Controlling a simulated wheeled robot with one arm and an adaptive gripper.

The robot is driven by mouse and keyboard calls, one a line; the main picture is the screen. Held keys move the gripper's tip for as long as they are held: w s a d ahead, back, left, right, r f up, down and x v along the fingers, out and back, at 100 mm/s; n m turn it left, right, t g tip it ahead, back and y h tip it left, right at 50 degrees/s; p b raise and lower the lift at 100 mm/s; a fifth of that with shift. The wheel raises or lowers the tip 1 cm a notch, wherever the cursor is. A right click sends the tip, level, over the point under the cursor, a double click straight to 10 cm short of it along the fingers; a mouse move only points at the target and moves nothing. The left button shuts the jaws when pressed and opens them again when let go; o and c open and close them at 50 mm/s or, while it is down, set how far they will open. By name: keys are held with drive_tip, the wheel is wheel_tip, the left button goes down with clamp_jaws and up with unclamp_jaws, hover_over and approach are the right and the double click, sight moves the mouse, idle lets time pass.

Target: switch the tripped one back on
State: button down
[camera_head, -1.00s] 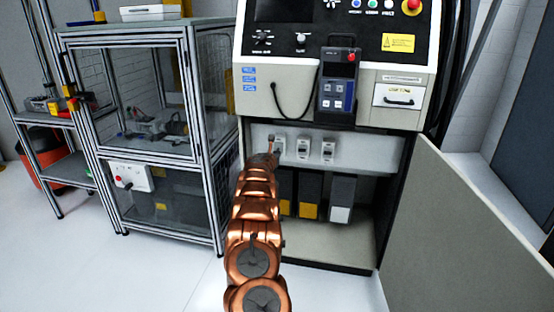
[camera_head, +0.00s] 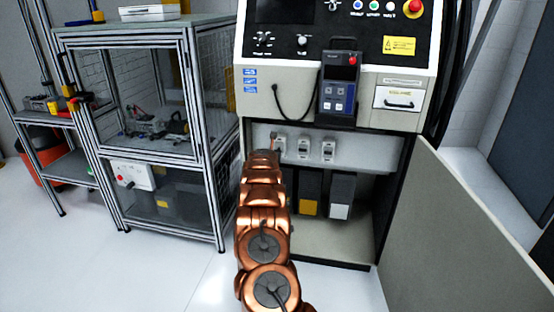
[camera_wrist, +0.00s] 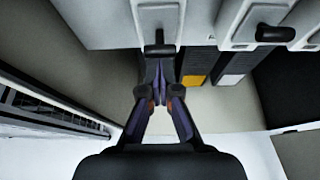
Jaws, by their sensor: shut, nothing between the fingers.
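Three small breaker switches sit in a row on the pale panel of the open cabinet: left (camera_head: 281,143), middle (camera_head: 303,147) and right (camera_head: 328,149). In the wrist view the left switch (camera_wrist: 158,16) is straight ahead, with its dark handle (camera_wrist: 159,49) at the plate's lower edge. The middle switch's dark handle (camera_wrist: 275,33) shows to the right, seemingly higher on its plate. My gripper (camera_wrist: 159,72) is shut and empty, its tips just below the left handle; I cannot tell whether they touch. In the head view my arm hides most of the gripper.
Dark blocks with yellow (camera_head: 310,208) and white labels stand below the switches. The open cabinet door (camera_head: 470,235) is at the right. A teach pendant (camera_head: 338,88) hangs above the switches. A framed mesh enclosure (camera_head: 150,130) stands to the left.

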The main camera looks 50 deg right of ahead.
drive_tip(key=shift+s+r+g+y+p, duration=0.1)
drive_tip(key=shift+r+g+y+p, duration=0.15)
drive_tip(key=shift+p, duration=0.85)
